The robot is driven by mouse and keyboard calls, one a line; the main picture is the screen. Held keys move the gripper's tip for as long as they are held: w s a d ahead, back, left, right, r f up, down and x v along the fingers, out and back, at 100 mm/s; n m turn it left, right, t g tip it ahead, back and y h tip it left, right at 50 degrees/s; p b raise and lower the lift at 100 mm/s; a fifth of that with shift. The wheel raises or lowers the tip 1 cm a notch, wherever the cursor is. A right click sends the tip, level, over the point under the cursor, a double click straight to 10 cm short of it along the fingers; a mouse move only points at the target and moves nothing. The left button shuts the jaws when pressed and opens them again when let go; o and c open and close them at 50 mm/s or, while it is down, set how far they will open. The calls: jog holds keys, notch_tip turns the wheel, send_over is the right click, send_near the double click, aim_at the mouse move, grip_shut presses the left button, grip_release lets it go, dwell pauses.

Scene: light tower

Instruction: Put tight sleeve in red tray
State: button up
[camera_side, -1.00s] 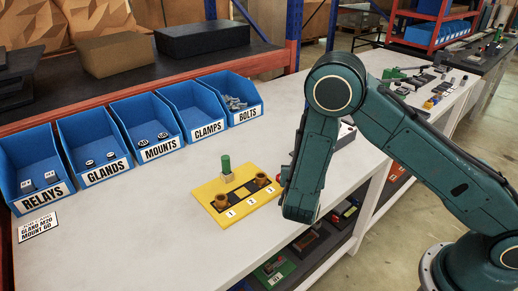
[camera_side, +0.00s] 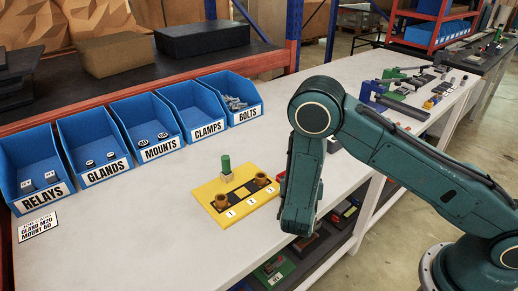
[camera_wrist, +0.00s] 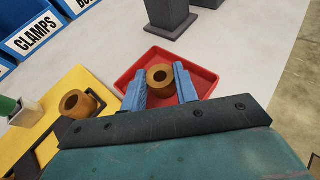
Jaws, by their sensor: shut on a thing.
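In the wrist view, my gripper (camera_wrist: 159,78) has its two blue fingers shut on a brown-orange ring-shaped sleeve (camera_wrist: 160,92), its hole facing the camera. The sleeve and fingertips overlap the red tray (camera_wrist: 205,75) in that view; I cannot tell whether the sleeve touches the tray floor. In the side view, only a sliver of the red tray (camera_side: 281,177) shows beside my arm, and the fingers and held sleeve are hidden. Two similar sleeves stand on the yellow board, one near label 1 (camera_side: 222,201) and one near label 3 (camera_side: 261,179).
The yellow board (camera_side: 265,196) lies just left of the tray, with a green-topped post (camera_side: 226,168) at its rear edge. Blue labelled bins (camera_side: 186,108) line the back. A dark grey block (camera_wrist: 170,18) stands beyond the tray.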

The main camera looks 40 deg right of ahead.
jog(key=shift+f, duration=0.1)
jog(key=o, duration=1)
jog(key=shift+r, duration=0.2)
jog(key=shift+v, duration=6)
